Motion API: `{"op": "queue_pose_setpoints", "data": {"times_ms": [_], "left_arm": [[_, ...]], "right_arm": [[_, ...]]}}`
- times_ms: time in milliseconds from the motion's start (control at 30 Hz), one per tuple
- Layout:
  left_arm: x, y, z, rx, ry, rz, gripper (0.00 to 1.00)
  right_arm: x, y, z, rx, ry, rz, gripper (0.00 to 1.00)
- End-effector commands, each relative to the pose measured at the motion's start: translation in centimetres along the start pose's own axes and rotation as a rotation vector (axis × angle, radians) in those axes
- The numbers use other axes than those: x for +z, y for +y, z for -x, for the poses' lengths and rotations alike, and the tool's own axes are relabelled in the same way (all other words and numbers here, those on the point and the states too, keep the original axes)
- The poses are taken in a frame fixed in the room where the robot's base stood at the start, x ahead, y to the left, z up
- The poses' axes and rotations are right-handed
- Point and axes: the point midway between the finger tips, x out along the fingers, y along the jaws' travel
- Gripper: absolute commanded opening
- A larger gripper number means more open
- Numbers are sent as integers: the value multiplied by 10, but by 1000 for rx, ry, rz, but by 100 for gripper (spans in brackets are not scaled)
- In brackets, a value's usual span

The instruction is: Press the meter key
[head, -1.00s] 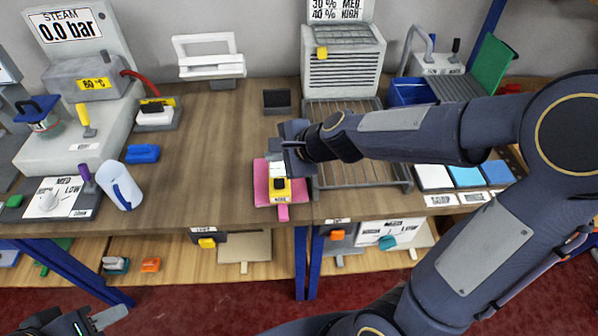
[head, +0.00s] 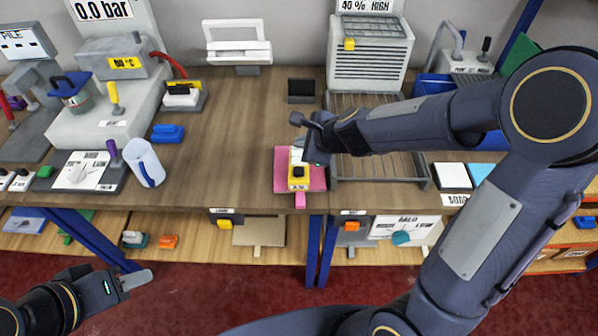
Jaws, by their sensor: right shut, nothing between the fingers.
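A small yellow and white device with a dark patch on top (head: 299,177), which looks like the meter, lies on a pink mat (head: 316,181) at the table's front edge. Its label is too small to read, and I cannot make out its key clearly. My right gripper (head: 308,138) is shut and empty, just behind and over the device's far end. It hides part of that end; I cannot tell whether it touches. My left gripper (head: 128,281) is low at the front left, away from the table, and its opening is unclear.
A wire rack (head: 384,170) stands right of the mat, with a vented white box (head: 370,62) behind. A dark block (head: 301,91) stands behind the gripper. The tabletop between is clear.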

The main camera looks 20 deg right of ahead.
Motion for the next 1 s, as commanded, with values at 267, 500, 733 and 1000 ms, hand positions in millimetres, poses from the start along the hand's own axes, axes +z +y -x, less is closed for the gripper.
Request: {"op": "queue_pose_setpoints", "data": {"times_ms": [267,500,733,1000], "left_arm": [[19,-17,-38,0,0,0,36],[30,-27,-59,0,0,0,36],[31,-28,-61,0,0,0,36],[30,-28,-60,0,0,0,36]], "right_arm": [[-23,23,-32,0,0,0,0],[-36,36,-50,0,0,0,0],[-38,38,-52,0,0,0,0],[-37,37,-51,0,0,1,0]]}}
